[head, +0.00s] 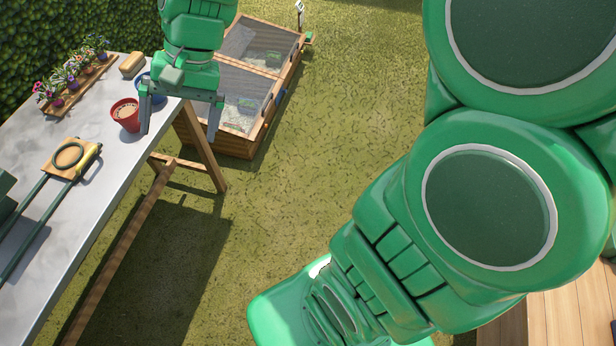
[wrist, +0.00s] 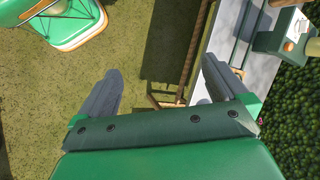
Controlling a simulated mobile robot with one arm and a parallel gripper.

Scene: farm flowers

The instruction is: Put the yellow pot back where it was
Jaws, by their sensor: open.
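A red pot (head: 126,114) with tan fill stands just left of my gripper. A blue pot (head: 158,92) is partly hidden behind a finger.
The grey table (head: 60,225) also bears a row of small potted flowers (head: 70,76) and a tan block (head: 132,64) at the back. Wooden cold frames (head: 245,90) stand on the grass beyond. A hedge (head: 50,30) borders the table. Open grass lies right of the table.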

